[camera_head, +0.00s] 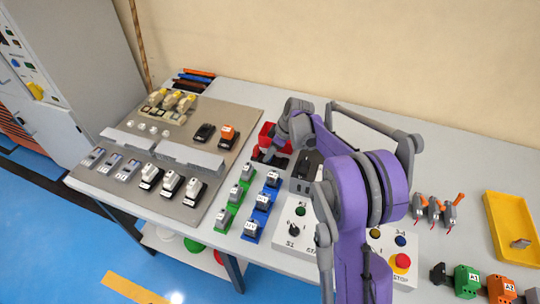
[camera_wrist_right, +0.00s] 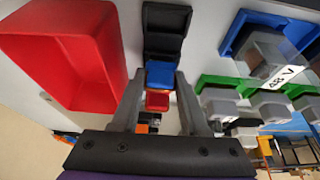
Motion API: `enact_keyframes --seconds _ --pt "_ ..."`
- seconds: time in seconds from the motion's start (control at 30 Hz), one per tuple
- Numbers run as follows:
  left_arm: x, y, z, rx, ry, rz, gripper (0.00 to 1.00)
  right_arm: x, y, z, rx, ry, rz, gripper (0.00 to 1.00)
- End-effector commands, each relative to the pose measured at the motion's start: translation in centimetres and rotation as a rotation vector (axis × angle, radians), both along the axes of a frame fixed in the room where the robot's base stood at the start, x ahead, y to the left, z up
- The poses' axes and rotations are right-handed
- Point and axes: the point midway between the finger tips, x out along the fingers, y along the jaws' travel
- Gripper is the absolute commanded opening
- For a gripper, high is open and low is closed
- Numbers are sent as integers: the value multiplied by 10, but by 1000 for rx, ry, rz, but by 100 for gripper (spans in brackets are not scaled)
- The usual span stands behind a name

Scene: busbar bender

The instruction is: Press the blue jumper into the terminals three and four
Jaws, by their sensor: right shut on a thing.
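My right gripper (camera_wrist_right: 160,78) is shut on the small blue jumper (camera_wrist_right: 160,74), which sits between its fingertips in the right wrist view. A dark stepped block (camera_wrist_right: 166,30) lies right beyond the jumper; I cannot tell whether they touch. A small red piece (camera_wrist_right: 157,101) shows between the fingers, behind the jumper. In the head view my right gripper (camera_head: 270,156) is low beside the red bin, and the jumper cannot be made out there. I cannot tell which parts are terminals three and four. My left gripper is not in view.
The red bin (camera_wrist_right: 75,50) stands close beside the right gripper. Green-based (camera_head: 231,205) and blue-based modules (camera_head: 261,205) stand in rows nearby. A grey mounting panel (camera_head: 230,125) fills the left. A control box (camera_head: 292,228) and a yellow tray (camera_head: 496,215) lie to the right.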

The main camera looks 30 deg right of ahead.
Motion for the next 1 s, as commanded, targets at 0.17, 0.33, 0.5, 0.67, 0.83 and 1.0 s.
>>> enact_keyframes --seconds 0.17,0.33,0.5,0.67,0.83,1.0 --pt "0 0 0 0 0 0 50 0 0 0 0 0 0 0" --pt "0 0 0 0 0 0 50 0 0 3 0 0 0 0" --pt "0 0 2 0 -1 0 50 0 0 27 0 0 0 0" --pt "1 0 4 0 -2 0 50 0 0 61 0 0 0 0" --pt "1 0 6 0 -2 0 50 0 0 88 0 0 0 0" --pt "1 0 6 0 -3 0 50 0 0 100 0 0 0 0"
